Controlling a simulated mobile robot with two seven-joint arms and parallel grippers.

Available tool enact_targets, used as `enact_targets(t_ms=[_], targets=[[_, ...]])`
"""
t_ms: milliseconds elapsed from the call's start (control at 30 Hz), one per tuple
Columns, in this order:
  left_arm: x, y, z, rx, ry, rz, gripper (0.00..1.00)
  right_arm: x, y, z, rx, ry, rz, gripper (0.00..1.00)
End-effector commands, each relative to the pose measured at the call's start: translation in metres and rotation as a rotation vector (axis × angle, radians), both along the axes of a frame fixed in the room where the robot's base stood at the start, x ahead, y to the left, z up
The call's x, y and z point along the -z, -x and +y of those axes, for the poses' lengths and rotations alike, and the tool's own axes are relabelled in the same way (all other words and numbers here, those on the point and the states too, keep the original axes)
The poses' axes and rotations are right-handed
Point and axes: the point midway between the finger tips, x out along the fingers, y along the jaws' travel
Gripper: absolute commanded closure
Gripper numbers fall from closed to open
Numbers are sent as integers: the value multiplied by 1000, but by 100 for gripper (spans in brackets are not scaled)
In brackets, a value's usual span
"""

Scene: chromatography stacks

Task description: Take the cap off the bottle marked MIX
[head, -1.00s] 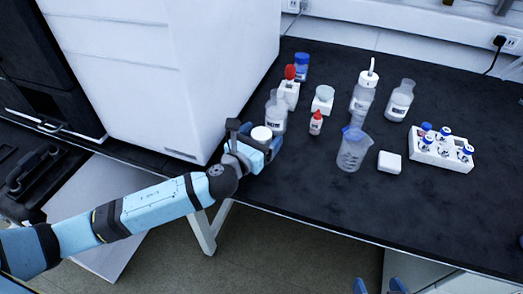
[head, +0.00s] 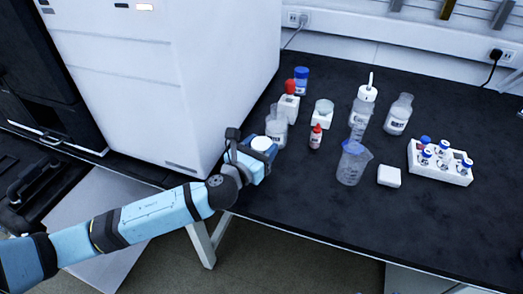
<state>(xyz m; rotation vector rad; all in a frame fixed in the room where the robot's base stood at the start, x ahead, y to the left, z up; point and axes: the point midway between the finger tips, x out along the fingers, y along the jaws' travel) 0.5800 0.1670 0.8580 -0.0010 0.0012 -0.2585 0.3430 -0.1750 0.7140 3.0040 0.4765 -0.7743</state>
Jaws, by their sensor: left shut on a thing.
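My left gripper (head: 251,157) is at the table's left front edge, shut on a white round cap-like thing (head: 263,143). The jaws hide what is under it, so I cannot tell whether a bottle is below. A clear labelled bottle (head: 277,125) stands just behind it. Another clear labelled bottle (head: 397,117) stands at the back right. The labels are too small to read surely, so I cannot tell which one is marked MIX. My right gripper is out of view.
A red-topped item (head: 290,88), blue-capped bottle (head: 302,76), small red dropper bottle (head: 315,137), wash bottle (head: 367,92), beaker (head: 352,165), white box (head: 389,176) and vial rack (head: 441,164) stand on the black table (head: 320,215). A large white machine (head: 180,80) is close left. The front middle is clear.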

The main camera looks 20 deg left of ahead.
Motion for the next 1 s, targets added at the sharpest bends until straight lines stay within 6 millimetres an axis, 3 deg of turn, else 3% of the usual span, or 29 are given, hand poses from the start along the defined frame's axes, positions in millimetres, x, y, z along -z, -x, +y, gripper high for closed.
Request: enact_targets(t_ms=[400,600,800,1000], targets=[[-115,-1,0,1,-1,-7,74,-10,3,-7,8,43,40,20],[-159,0,0,1,-1,-5,74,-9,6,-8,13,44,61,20],[-181,0,0,0,-1,-2,74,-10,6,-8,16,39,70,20],[-186,0,0,0,0,-2,74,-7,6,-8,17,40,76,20]])
